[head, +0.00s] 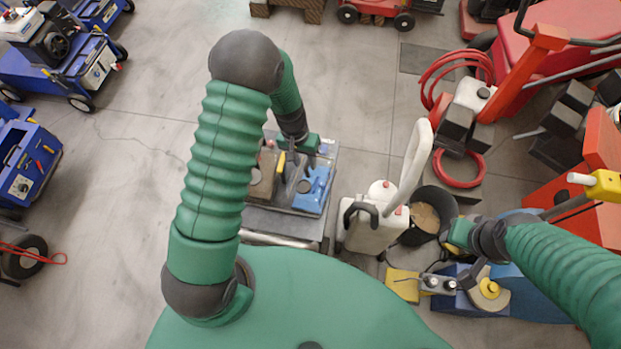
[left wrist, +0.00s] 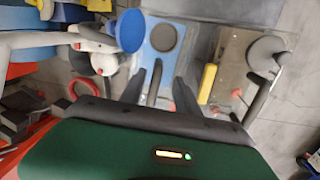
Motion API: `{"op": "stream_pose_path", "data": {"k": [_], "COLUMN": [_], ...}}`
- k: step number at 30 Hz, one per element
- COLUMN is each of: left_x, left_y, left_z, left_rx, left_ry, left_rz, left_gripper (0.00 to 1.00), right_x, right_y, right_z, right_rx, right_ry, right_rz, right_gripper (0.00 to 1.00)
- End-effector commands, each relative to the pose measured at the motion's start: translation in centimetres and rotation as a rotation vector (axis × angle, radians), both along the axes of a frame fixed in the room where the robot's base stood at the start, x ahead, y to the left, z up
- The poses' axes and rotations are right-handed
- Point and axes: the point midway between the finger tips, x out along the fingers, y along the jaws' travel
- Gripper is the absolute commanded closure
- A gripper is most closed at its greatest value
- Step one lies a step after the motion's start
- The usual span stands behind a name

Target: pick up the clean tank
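I cannot tell for sure which container is the clean tank. A blue tank-like piece (head: 313,192) with a dark round cap sits on the cart; it also shows in the left wrist view (left wrist: 178,62). A white container (head: 372,232) with red caps and a black handle stands right of the cart. My left gripper (head: 292,160) is above the cart, beside the blue piece. In the left wrist view its dark fingers (left wrist: 160,84) are apart, with a thin dark bar between them; contact is unclear. My right gripper (head: 478,272) is low at right; its fingers are unclear.
The grey cart (head: 285,222) also carries a brown box (head: 264,175) and a yellow piece. A black bucket (head: 428,213) stands right of the white container. Red machines and hoses (head: 458,75) crowd the right. Open floor (head: 140,150) lies left.

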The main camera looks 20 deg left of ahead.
Motion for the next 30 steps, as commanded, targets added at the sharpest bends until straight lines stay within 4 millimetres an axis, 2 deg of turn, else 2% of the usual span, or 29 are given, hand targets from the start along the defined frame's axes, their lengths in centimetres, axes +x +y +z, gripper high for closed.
{"op": "stream_pose_path", "data": {"k": [5,12,14,30], "left_x": [-0.03,-0.05,-0.03,0.04], "left_y": [-0.12,-0.01,-0.01,0.03], "left_z": [0.05,0.05,0.05,0.04], "left_rx": [0.001,-0.001,-0.001,0.0], "left_ry": [-0.002,-0.001,-0.001,-0.002], "left_rz": [-0.001,-0.001,-0.001,-0.001], "left_gripper": [0.63,0.94,1.0,1.0], "right_x": [-0.01,-0.01,-0.02,-0.01], "right_y": [-0.02,-0.02,-0.02,-0.02], "right_z": [-0.06,-0.07,-0.07,-0.07], "right_rx": [0.0,0.0,0.0,0.0], "right_ry": [0.0,0.001,0.001,0.0], "right_rz": [0.0,-0.001,-0.001,-0.001], "right_gripper": [0.61,0.61,0.61,0.61]}}
